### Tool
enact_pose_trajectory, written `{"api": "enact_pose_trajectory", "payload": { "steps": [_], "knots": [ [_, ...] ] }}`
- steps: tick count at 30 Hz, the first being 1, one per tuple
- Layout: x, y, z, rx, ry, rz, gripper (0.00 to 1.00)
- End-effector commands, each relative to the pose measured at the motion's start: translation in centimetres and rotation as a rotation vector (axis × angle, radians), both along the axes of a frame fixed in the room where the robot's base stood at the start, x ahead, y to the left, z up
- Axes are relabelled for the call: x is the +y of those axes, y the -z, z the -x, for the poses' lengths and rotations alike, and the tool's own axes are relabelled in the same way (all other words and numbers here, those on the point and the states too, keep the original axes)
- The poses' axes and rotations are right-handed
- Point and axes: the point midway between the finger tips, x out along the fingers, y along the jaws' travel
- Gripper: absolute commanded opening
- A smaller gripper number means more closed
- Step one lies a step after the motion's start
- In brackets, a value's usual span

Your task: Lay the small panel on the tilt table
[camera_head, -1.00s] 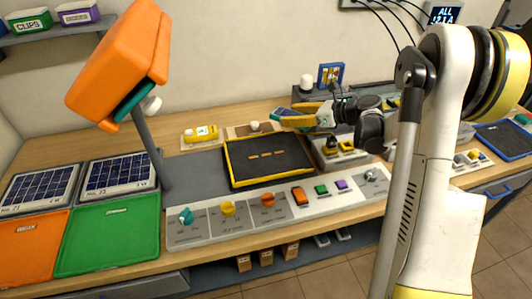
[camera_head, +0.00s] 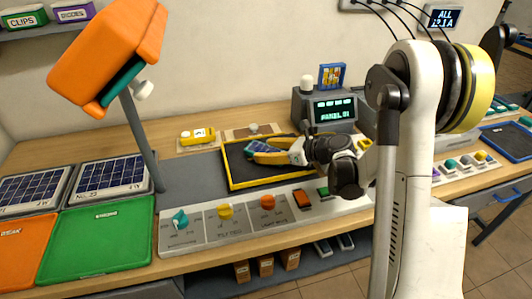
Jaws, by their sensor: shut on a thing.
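The small panel (camera_head: 257,146), dark blue, is between the yellow-orange fingers of my gripper (camera_head: 266,153). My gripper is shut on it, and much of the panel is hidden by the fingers. The tilt table (camera_head: 237,167) is a black plate with a yellow rim on the workbench. The panel and gripper are over its upper middle part; I cannot tell whether the panel touches the surface. My gripper reaches in from the right and hides part of the table's right side.
An orange lamp (camera_head: 110,50) on a grey post stands left of the table. Two solar panels (camera_head: 110,178) lie behind a green tray (camera_head: 97,240) and an orange tray (camera_head: 30,245). A knob console (camera_head: 205,228) runs along the front. A display box (camera_head: 334,111) reads PANEL 01.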

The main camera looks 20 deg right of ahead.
Motion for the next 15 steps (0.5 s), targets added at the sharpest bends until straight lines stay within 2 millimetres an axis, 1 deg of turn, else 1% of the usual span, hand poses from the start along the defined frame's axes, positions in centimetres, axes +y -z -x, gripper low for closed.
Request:
{"api": "enact_pose_trajectory", "payload": {
  "steps": [2,6,7,8,9,15],
  "knots": [
    [-0.01,-0.11,-0.01,0.0,0.0,0.0,0.2],
    [-0.01,0.33,0.0,0.0,0.0,0.0,0.2],
    [-0.01,0.28,0.0,0.0,0.0,0.0,0.62],
    [-0.01,0.23,0.0,0.0,0.0,0.0,0.71],
    [-0.01,0.2,0.0,0.0,0.0,0.0,0.77],
    [-0.01,0.18,-0.01,0.0,0.0,0.0,0.77]
  ]
}}
